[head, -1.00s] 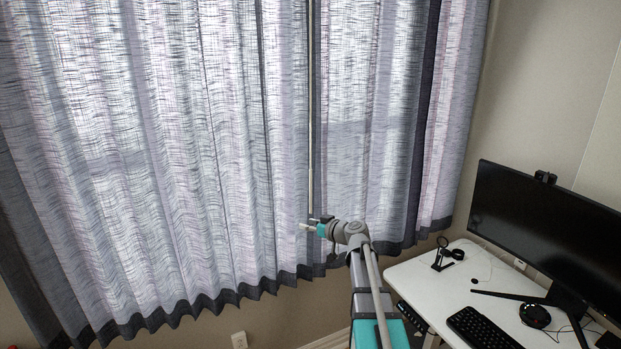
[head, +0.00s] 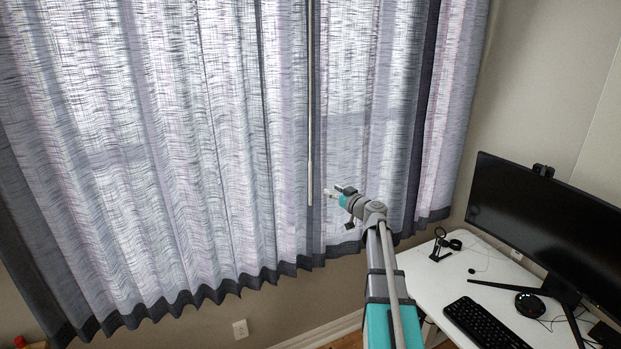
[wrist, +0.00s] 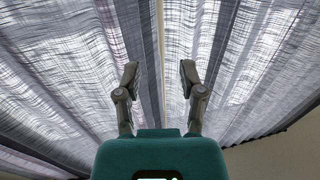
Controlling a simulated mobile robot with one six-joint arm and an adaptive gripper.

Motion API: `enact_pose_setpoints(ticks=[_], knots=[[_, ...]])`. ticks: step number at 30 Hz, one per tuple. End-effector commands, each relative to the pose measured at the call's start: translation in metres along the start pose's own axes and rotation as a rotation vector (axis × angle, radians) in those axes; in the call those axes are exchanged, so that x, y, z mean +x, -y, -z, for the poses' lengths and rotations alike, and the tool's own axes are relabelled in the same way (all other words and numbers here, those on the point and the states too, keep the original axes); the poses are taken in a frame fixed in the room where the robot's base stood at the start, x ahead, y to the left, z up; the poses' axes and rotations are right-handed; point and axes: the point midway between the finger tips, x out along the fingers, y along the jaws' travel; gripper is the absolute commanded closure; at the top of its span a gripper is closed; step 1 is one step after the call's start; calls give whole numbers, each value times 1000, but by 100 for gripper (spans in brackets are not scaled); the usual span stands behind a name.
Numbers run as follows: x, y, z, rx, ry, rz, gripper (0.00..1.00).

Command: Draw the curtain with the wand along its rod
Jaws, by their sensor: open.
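The curtain (head: 215,130) is a sheer, grey-white pleated cloth with a dark hem, spread across the window. It also fills the wrist view (wrist: 60,60). The wand (head: 310,150) is a thin pale rod hanging straight down in front of the cloth; its lower end is free. My gripper (head: 332,193) is just right of the wand's lower end in the head view, apart from it in the picture. In the wrist view my gripper (wrist: 159,72) has its two fingers spread with nothing between the tips. A pale upright strip, likely the wand (wrist: 160,30), shows beyond the gap. The curtain rod is out of view.
A white desk (head: 420,282) stands at the right with a monitor (head: 540,225), a keyboard (head: 482,322) and a small dark stand (head: 439,243). The space left of my arm, before the curtain, is clear.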

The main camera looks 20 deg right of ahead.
Motion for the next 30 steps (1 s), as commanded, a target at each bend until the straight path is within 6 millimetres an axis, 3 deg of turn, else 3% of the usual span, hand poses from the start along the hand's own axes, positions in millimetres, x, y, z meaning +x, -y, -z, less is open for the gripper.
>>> enact_pose_setpoints(ticks=[24, 30], knots=[[112, 0, 0, 1, 1, 2, 49], [128, 0, 0, 1, 2, 0, 49]])
